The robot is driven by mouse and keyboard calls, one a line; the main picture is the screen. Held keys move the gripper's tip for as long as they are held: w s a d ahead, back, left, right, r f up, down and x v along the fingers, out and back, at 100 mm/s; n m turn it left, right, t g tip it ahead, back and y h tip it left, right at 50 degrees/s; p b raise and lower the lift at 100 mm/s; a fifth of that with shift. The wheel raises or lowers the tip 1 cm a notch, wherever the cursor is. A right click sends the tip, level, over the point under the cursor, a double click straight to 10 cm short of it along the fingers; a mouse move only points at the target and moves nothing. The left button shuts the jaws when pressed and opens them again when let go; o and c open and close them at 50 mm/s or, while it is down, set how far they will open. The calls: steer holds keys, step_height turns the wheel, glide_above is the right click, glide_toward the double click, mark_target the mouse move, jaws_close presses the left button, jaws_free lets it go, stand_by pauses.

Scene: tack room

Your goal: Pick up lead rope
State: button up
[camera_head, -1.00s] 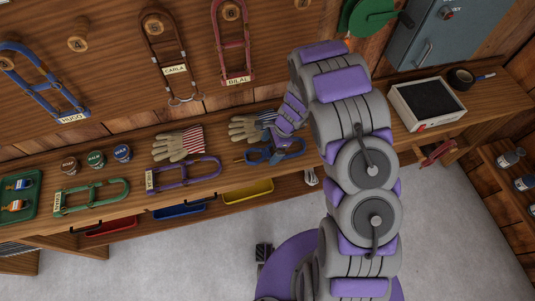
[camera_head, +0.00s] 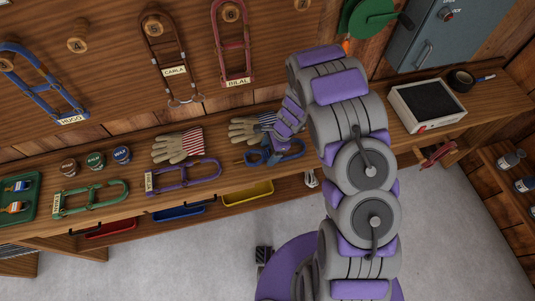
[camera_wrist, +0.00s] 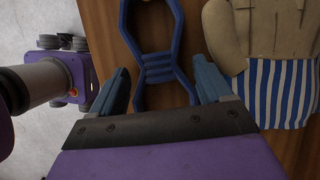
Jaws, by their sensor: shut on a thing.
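The lead rope is a blue bundle of long loops with a wrapped middle (camera_wrist: 158,68). It lies on the wooden bench, and its right loop shows in the head view (camera_head: 292,150). My gripper (camera_wrist: 163,82) has one finger on each side of the wrapped middle and is shut on the rope. In the head view my gripper (camera_head: 268,143) is low over the bench and hides part of the bundle. I cannot see the rope clear of the bench.
A glove with a blue-striped cuff (camera_wrist: 280,90) lies close on the right in the wrist view. A black-topped box (camera_head: 427,104) stands right of my arm.

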mark_target(264, 154)
steer(key=shift+r, duration=0.1)
steer(key=shift+c, duration=0.3)
steer(key=shift+r+p, duration=0.3)
steer(key=shift+r, duration=0.35)
step_height(264, 154, up, 2)
steer(key=shift+r+p, duration=0.1)
steer(key=shift+p, duration=0.35)
steer(key=s+d+r+p, duration=0.1)
steer(key=s+d, duration=0.2)
steer(key=s, duration=1.2)
steer(key=shift+s+r, duration=0.2)
steer(key=shift+s, duration=0.15)
